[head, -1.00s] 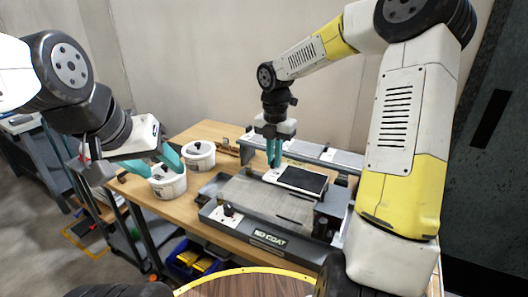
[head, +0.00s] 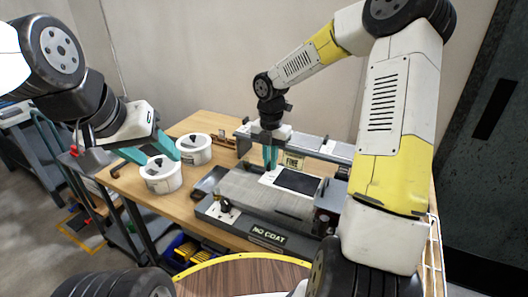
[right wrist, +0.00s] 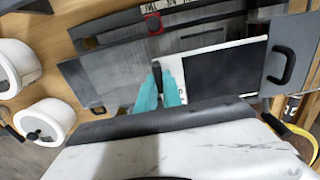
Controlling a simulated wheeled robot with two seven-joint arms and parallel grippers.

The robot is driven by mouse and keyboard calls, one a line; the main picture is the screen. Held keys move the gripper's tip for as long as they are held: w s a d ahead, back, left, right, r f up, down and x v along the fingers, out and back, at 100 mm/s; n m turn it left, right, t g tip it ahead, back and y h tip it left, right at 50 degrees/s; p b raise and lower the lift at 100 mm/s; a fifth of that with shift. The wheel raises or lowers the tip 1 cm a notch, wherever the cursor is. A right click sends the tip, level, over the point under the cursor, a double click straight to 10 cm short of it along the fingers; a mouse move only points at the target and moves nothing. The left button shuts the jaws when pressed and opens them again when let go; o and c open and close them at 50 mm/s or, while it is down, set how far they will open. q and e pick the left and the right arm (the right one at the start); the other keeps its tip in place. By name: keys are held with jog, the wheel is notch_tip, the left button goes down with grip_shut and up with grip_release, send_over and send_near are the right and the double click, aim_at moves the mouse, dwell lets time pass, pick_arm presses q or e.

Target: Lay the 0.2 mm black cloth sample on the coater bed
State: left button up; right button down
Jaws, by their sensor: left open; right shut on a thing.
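The black cloth sample (head: 298,181) is a black rectangle with a white strip at its left end. It lies level over the far right part of the grey coater bed (head: 240,190); I cannot tell whether its underside touches the bed. My right gripper (head: 270,167) points down and is shut on the white strip. In the right wrist view, the teal fingers (right wrist: 160,92) pinch that strip, and the black cloth (right wrist: 225,75) extends right over the bed (right wrist: 115,75). My left gripper (head: 150,152) is open and empty above and beside the white pots.
Two white lidded pots (head: 160,175) (head: 194,149) stand left of the coater. A NO COAT plate (head: 268,236) is on its front and a FINE sign (head: 293,162) stands behind the sample. A grey rail (head: 335,149) runs along the back. A dark block (head: 327,212) stands at the bed's right end.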

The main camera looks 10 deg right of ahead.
aim_at(270, 190)
jog(key=shift+w+f, duration=0.1)
jog(key=shift+d+f, duration=0.1)
jog(key=shift+f, duration=3.95)
jog(key=shift+f, duration=0.3)
jog(key=c, duration=1.4)
grip_release()
